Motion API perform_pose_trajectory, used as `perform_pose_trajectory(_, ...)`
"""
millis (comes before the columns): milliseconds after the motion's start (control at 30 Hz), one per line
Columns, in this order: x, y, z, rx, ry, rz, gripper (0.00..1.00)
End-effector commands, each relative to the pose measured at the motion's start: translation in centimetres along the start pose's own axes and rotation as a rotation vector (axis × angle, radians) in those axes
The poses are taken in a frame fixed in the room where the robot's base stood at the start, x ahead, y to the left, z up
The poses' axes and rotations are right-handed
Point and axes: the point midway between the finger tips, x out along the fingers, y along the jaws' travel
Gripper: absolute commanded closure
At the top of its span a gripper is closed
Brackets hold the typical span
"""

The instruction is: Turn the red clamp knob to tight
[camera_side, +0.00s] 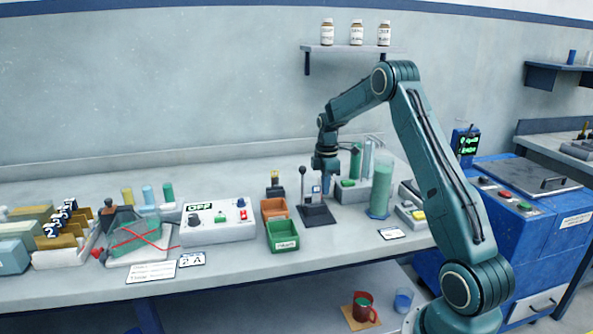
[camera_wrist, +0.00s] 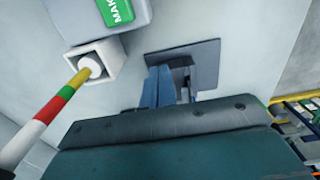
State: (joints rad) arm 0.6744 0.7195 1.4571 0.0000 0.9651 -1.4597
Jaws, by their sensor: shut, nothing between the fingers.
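A small red knob (camera_side: 97,253), which looks like the clamp knob, sits low at the left of the bench, beside a grey block with a pale green plate crossed by red lines (camera_side: 140,235). Its turn position is too small to read. My gripper (camera_side: 326,186) is far to its right, pointing down close over a dark lever base (camera_side: 318,216). In the wrist view its blue fingers (camera_wrist: 165,82) are shut and empty over a dark grey plate (camera_wrist: 207,65). The red knob is not in the wrist view.
A black-knobbed lever (camera_side: 302,187) rises beside my gripper. A green-filled cylinder (camera_side: 381,187) stands at its right. A striped rod (camera_wrist: 50,110) crosses the wrist view.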

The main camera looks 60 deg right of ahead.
Motion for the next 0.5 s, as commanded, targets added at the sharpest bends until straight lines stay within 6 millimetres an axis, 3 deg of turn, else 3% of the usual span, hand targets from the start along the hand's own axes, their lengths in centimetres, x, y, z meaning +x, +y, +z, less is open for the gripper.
perform_pose_trajectory(500,-0.02,-0.03,-0.45,0.000,0.000,0.000,1.00)
